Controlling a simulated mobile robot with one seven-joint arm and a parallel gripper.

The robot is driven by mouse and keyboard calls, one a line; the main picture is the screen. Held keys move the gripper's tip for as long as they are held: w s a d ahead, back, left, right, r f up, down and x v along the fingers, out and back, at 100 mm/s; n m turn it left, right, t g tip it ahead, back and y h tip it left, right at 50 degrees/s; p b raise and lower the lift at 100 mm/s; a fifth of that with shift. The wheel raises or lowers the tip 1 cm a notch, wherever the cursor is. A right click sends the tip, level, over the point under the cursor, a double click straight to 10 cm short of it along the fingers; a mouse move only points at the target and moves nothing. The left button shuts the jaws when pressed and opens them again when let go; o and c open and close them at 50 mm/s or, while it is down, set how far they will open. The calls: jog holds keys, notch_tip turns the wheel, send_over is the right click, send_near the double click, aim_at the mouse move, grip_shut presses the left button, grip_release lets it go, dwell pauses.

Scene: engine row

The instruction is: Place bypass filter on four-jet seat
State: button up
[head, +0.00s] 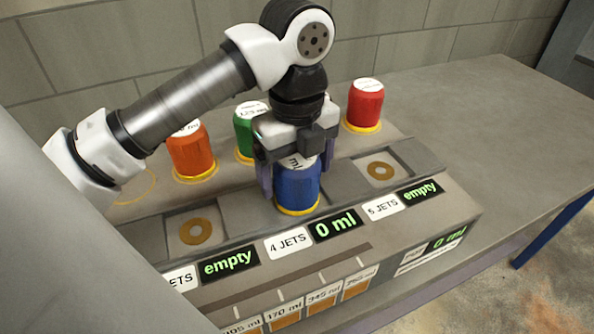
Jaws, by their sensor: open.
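A blue filter (297,188) with a white top label and yellow base ring stands upright at the seat behind the "4 JETS" label (288,243). The label on its top is partly hidden, so I cannot read its name. The display (335,224) beside that label reads "0 ml". My gripper (297,173) points down over the blue filter, its open fingers on either side of it. The seat under the filter is hidden by it.
Seats left (196,231) and right (380,171) are bare, their displays reading "empty". Behind stand orange (191,153), green (243,136) and red (365,106) filters. A bare yellow ring (135,189) lies at back left, partly covered by my arm. The bench at right is clear.

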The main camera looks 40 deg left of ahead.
notch_tip(320, 180, up, 11)
jog(key=shift+b, duration=0.4)
